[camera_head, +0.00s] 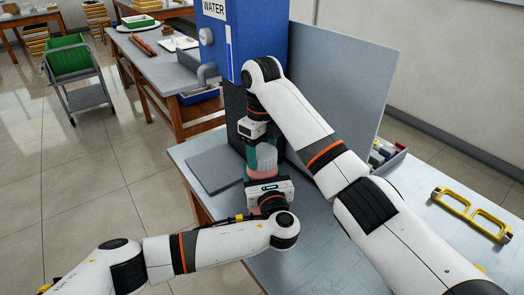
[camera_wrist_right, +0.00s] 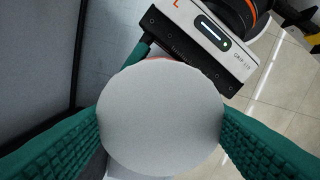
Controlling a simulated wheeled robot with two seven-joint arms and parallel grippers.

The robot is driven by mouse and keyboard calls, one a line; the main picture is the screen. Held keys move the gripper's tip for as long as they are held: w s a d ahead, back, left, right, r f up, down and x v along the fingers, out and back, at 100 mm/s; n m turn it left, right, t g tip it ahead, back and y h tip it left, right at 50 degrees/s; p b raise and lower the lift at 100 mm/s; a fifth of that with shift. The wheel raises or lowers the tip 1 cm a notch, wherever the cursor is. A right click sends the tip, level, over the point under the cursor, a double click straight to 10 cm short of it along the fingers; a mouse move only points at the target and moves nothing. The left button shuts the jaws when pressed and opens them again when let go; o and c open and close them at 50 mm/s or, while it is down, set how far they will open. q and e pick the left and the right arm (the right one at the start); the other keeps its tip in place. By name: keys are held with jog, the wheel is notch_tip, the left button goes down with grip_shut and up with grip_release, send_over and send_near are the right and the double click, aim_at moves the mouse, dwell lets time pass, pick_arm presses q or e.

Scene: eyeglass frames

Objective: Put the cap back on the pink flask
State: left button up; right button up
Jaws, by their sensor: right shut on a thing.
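The pink flask (camera_head: 260,175) stands at the middle of the head view, mostly hidden by the grippers. The light grey round cap (camera_head: 264,156) is directly above it, and its flat top fills the middle of the right wrist view (camera_wrist_right: 160,118). My right gripper (camera_head: 262,150) comes from above and is shut on the cap, with a green padded finger on either side. A thin pink edge shows behind the cap in the wrist view. I cannot tell whether the cap is seated. My left gripper (camera_head: 262,177) reaches in low from the front and appears shut around the flask.
A dark grey mat (camera_head: 214,169) lies left of the flask. A blue WATER tank (camera_head: 240,45) stands behind.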

jog(key=shift+w+d+r, duration=0.1)
jog(key=o, duration=1)
jog(key=shift+c, duration=0.2)
jog(key=shift+r, duration=2.15)
